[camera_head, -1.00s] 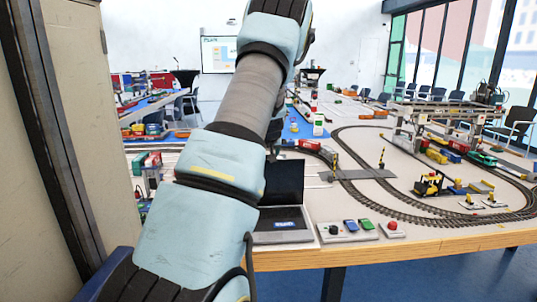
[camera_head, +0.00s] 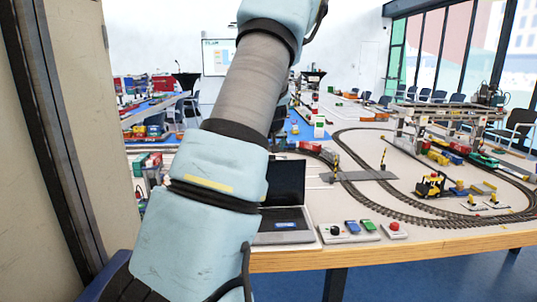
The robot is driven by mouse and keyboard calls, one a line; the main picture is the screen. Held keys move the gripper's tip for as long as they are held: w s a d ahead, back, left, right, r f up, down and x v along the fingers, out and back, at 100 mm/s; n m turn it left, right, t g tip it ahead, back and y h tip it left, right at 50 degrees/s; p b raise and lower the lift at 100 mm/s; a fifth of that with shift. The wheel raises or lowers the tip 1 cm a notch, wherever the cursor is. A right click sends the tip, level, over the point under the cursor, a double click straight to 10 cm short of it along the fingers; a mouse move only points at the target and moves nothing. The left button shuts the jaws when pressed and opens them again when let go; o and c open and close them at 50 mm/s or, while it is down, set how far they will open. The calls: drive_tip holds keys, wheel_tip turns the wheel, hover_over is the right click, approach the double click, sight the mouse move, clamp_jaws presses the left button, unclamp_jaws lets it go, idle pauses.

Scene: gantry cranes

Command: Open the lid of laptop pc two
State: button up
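A laptop (camera_head: 286,226) stands at the near edge of the table, just right of my arm. Its dark screen (camera_head: 286,183) is raised, and a keyboard base lies in front of it. My arm hides the laptop's left part. I cannot tell from a label whether this is laptop pc two. My arm rises across the middle of the view and leaves through the top edge. My gripper is not in the picture.
Beside the laptop are a control box (camera_head: 348,232) with a knob and coloured buttons, and a red-button box (camera_head: 393,230). A cabinet or door edge (camera_head: 75,130) stands close at left.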

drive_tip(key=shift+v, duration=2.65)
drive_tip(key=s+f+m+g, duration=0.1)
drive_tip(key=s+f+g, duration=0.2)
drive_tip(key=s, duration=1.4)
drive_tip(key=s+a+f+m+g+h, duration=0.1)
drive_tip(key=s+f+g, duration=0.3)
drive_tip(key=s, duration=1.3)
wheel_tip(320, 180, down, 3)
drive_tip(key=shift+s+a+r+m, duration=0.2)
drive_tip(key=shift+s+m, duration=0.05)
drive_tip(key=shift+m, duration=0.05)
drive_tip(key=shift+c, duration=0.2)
